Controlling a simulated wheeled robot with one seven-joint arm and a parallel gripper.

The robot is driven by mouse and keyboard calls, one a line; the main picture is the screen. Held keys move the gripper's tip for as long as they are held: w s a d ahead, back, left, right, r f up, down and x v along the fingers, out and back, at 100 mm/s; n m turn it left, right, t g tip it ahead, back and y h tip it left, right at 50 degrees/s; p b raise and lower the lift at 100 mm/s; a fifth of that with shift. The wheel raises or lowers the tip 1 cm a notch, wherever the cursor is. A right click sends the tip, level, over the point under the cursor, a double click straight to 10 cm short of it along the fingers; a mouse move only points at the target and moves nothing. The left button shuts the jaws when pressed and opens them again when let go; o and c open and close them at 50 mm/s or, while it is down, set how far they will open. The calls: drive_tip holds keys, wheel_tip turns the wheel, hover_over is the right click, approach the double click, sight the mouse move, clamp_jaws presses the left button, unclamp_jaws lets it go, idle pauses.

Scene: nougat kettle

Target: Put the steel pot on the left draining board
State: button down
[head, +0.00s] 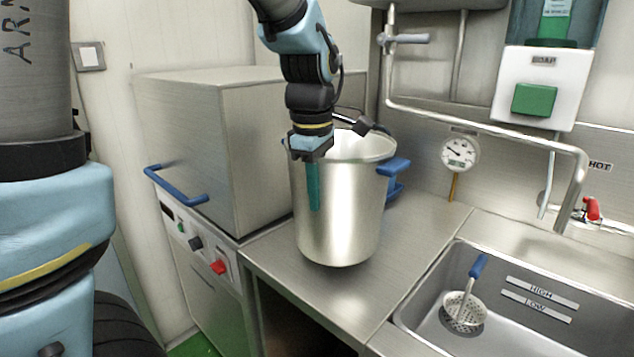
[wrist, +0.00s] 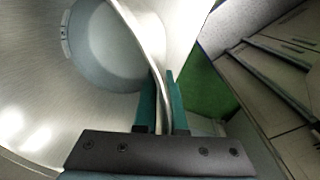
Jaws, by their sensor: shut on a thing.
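The steel pot (head: 345,215) is tall and upright, with blue side handles, over the left draining board (head: 425,232), left of the sink. I cannot tell for sure whether its base touches the board. My gripper (head: 314,190) points down at the pot's near-left rim. One teal finger lies outside the wall; the other is hidden inside in the head view. In the wrist view my gripper (wrist: 163,105) has both fingers closed on the pot's wall (wrist: 148,35), with the inside of the pot to the left.
A steel cabinet (head: 205,150) with a blue bar handle stands close left of the pot. The sink (head: 535,300), holding a blue-handled strainer (head: 463,310), is at right. A pipe tap (head: 480,128) and dial (head: 459,152) are behind. Another blue part (head: 395,191) shows behind the pot.

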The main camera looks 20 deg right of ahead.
drive_tip(key=shift+d+f, duration=0.1)
drive_tip(key=shift+f, duration=1.7)
drive_tip(key=c, duration=1.3)
unclamp_jaws()
drive_tip(key=shift+s+f, duration=0.1)
drive_tip(key=shift+c, duration=0.2)
drive_tip(key=o, duration=0.3)
drive_tip(key=shift+o, duration=0.2)
wheel_tip(320, 180, up, 12)
hover_over(318, 214)
drive_tip(key=a, duration=0.1)
drive_tip(key=shift+s+b, duration=0.4)
drive_tip(key=shift+b, duration=0.05)
